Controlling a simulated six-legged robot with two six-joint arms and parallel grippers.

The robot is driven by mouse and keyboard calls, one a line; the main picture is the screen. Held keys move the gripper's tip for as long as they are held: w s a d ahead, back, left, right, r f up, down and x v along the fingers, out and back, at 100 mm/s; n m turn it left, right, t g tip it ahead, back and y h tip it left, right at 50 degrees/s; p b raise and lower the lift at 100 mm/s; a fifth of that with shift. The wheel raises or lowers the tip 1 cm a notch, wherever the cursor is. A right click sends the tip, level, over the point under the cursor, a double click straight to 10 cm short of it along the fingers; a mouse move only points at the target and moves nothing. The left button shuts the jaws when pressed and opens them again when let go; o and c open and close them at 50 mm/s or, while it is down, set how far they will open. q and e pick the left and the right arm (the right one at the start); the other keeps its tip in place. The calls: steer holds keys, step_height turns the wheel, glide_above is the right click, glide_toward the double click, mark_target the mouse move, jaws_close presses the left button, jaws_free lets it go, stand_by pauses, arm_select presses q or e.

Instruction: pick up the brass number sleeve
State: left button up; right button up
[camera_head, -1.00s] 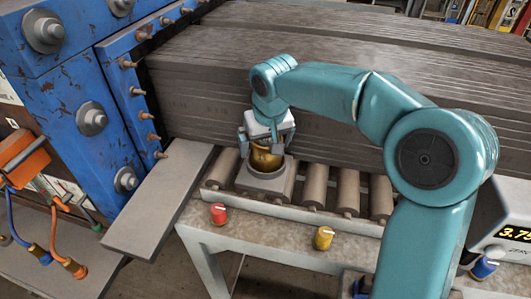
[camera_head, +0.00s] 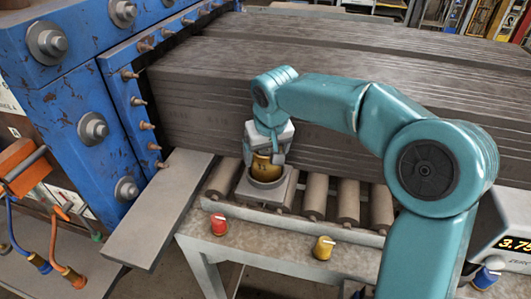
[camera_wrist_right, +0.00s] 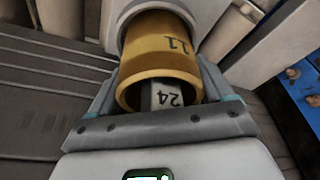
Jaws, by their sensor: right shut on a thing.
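In the right wrist view the sleeve (camera_wrist_right: 160,58) shows a dark 11 and sits between the fingers. A grey piece marked 24 (camera_wrist_right: 165,96) shows inside its near open end. The grey holder is at the sleeve's far end. I cannot tell whether the sleeve's lower rim is clear of the holder. My left gripper is out of view.
Grey rollers (camera_head: 315,196) flank the holder. A red knob (camera_head: 218,224) and a yellow knob (camera_head: 324,247) stand on the bench front. The stacked grey slabs (camera_head: 230,105) rise close behind. A blue press frame (camera_head: 75,110) is at left, a display box (camera_head: 510,235) at right.

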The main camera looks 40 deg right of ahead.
steer(key=shift+r, duration=0.25)
